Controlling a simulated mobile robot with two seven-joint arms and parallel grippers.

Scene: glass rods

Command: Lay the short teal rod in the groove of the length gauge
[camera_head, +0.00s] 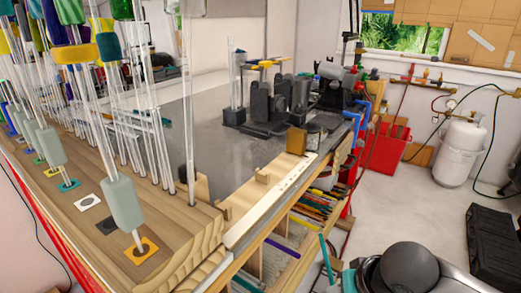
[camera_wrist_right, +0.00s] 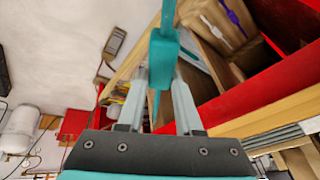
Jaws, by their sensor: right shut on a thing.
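The short teal rod (camera_wrist_right: 168,18) is in my right gripper (camera_wrist_right: 162,62), held between the two fingertips in the right wrist view. A thin teal length (camera_head: 327,258) also shows in the head view, tilted, beside my right arm at the lower right. The length gauge, a long pale wooden strip (camera_head: 262,207), lies along the bench's front edge, with a small block (camera_head: 262,175) beside it. The rod is apart from the gauge, to its right and nearer to me. My left gripper is not in view.
A wooden rack (camera_head: 180,238) with tall upright glass rods stands at the left. Below the bench edge are shelves with coloured rods (camera_head: 312,207). Dark burner equipment (camera_head: 270,105) stands at the back. A red cabinet (camera_head: 403,152) and a white tank (camera_head: 460,150) are farther right.

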